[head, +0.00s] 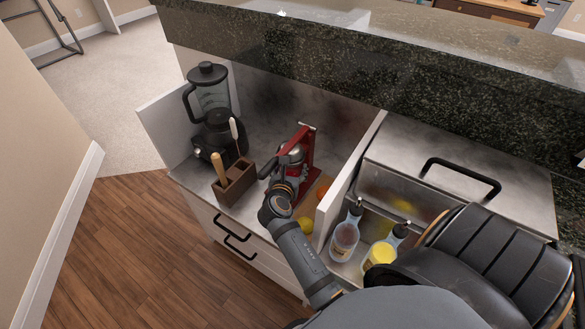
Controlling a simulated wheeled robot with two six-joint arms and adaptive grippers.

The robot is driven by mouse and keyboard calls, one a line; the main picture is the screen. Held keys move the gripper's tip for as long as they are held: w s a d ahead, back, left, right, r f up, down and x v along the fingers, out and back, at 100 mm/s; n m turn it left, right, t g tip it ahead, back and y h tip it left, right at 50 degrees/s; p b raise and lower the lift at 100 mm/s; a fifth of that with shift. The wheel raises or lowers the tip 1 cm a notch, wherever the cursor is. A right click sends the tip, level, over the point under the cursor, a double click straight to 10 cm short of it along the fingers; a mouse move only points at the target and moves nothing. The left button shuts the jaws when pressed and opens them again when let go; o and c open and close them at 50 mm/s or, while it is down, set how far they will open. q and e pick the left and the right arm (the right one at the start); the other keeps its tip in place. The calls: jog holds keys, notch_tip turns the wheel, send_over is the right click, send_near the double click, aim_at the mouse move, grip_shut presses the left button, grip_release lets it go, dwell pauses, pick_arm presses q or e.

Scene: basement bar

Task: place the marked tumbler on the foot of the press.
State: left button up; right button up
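The red press (308,152) stands on the counter inside the bar recess, next to a divider. An arm that comes in from the lower right reaches to it, and I take it as my right one. My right gripper (279,164) is at the front of the press, its dark fingers overlapping the press. A silvery rounded piece (297,151) shows behind the fingers; I cannot tell whether it is part of the press or a tumbler. The fingers are too small and covered to show whether they are open or shut. The press's foot is mostly hidden. I cannot make out a marked tumbler. My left gripper is not in view.
A black blender (207,92) and a wooden caddy (234,183) stand left of the press. Beyond the white divider (345,182) are two bottles (344,238) (380,252). A granite ledge (400,75) overhangs behind.

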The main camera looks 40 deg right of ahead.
jog(key=shift+s+a, duration=0.1)
jog(key=shift+a, duration=0.05)
jog(key=o, duration=1.8)
jog(key=shift+f, duration=0.2)
jog(key=shift+c, duration=0.2)
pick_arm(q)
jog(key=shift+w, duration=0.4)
